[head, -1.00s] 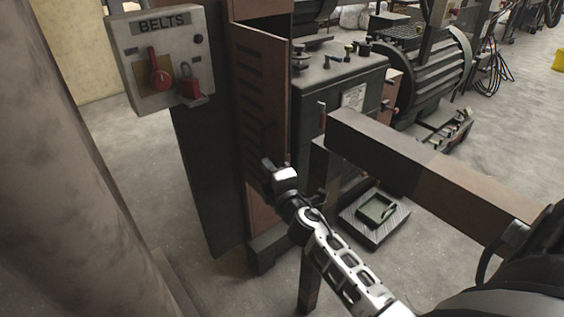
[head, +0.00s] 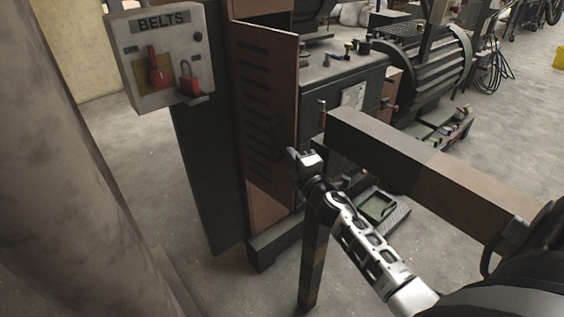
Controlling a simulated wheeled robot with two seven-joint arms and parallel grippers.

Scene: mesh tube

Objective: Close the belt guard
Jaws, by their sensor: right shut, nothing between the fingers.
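The belt guard (head: 264,95) is a tall brown louvred door at the centre of the head view, on a dark cabinet. It stands at an angle, with a dark gap behind its top edge. My right gripper (head: 294,158) is shut and empty at the lower part of the guard's right edge. Its fingertips are close to that edge; I cannot tell whether they touch it. My left gripper is not in view.
A grey BELTS box (head: 158,58) with a red lever and a red padlock (head: 190,84) is at upper left. A brown and black beam (head: 400,160) crosses at right, with a post below. A grey machine (head: 340,85) stands behind. A round column (head: 60,170) fills the left.

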